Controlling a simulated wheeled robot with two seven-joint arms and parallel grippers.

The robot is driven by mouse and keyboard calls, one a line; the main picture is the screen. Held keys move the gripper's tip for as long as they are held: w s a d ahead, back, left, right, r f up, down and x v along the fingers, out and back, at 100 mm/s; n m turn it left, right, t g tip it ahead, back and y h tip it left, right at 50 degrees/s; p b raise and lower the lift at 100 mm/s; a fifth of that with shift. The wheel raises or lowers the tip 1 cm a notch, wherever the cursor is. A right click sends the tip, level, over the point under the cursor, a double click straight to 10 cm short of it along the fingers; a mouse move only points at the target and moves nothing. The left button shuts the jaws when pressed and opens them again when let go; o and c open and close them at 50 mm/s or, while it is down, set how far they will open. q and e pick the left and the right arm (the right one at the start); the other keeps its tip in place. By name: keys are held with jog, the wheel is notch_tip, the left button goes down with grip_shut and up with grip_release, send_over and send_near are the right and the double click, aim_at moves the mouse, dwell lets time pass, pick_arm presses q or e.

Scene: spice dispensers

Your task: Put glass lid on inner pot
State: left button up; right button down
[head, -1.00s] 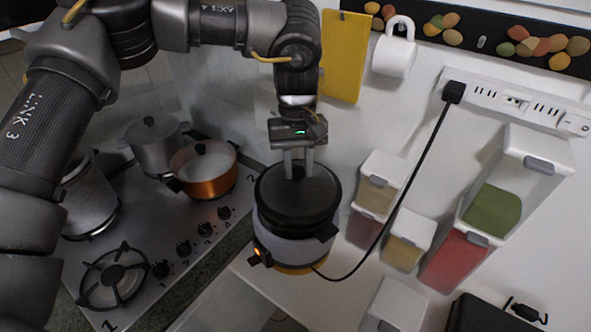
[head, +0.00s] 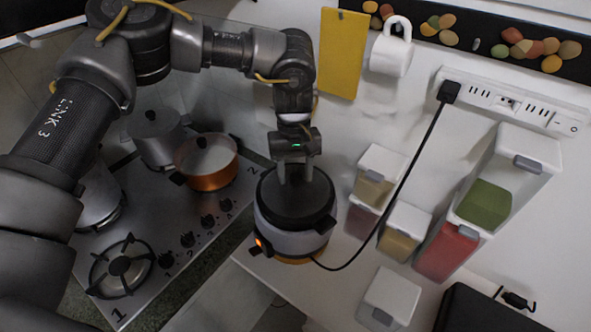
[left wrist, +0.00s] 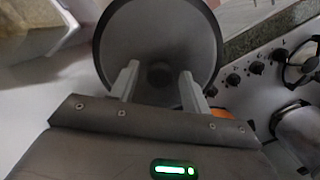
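The glass lid (head: 296,208) looks like a dark disc on top of the cooker and covers its opening; it fills the upper middle of the left wrist view (left wrist: 160,35). The inner pot is hidden beneath it, inside the grey cooker (head: 290,243). My left gripper (head: 295,178) points down over the lid's middle. In the left wrist view its two fingers (left wrist: 160,80) stand apart on either side of the dark knob, with visible gaps. My right gripper is not in view.
The stove (head: 165,235) at left bears an orange pot (head: 210,175) and a grey pot (head: 155,148). Spice dispensers (head: 405,230) stand close at right. A black cord (head: 405,175) runs from the cooker to the power strip (head: 510,103). A white mug (head: 390,55) hangs behind.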

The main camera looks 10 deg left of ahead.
pick_arm(q)
jog(key=shift+r, duration=0.1)
jog(key=shift+w+r+b, duration=0.1)
jog(key=shift+r+b, duration=0.2)
jog(key=shift+r, duration=0.15)
notch_tip(320, 180, up, 11)
jog(key=w+b, duration=0.1)
jog(key=shift+w+a+b, duration=0.25)
jog(key=shift+a+b, duration=0.1)
